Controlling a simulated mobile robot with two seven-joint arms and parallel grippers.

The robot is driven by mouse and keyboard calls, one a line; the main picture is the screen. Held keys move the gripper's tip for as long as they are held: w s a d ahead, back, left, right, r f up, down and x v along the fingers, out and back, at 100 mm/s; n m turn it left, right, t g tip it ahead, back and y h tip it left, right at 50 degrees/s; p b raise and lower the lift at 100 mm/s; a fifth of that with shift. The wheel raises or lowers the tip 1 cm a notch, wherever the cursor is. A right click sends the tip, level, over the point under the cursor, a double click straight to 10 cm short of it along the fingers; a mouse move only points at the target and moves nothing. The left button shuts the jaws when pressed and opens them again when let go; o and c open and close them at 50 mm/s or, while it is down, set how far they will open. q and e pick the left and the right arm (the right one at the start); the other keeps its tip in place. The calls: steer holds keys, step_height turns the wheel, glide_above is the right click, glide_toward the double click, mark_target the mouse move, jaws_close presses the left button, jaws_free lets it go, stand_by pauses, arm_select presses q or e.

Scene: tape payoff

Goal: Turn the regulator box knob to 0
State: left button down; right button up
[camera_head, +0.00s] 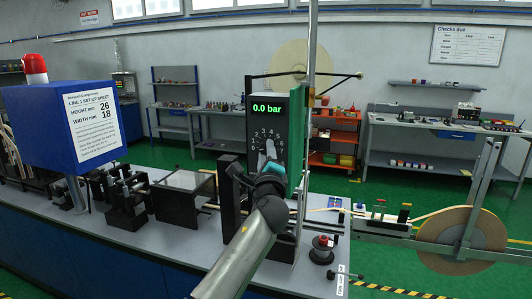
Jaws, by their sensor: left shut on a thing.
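The regulator box (282,108) stands upright on the bench, dark-faced with a green side. Its lit green display (269,108) reads 0.0 bar. Below it is a dial with white numbers around a light grey knob (270,147). My left arm rises from the bottom of the view, and my left gripper (267,164) is at the lower part of the dial, shut on the knob. The gripper and wrist hide the lower part of the dial, so the exact knob pointing is hard to tell. My right gripper is not in view.
A blue box with a set-up sheet (93,123) and a red lamp (35,68) stands at the left. A vertical metal post (311,60) rises right beside the regulator box. A tape reel (462,240) is at the right. A red-topped device (322,248) sits near the bench's right end.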

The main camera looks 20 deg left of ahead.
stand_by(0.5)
arm_select(q)
steer(key=c, duration=0.5)
jaws_free()
steer(key=shift+s, duration=0.1)
steer(key=b+v, duration=0.1)
steer(key=v, duration=1.4)
steer(key=shift+b, duration=0.35)
steer(key=shift+f, duration=0.15)
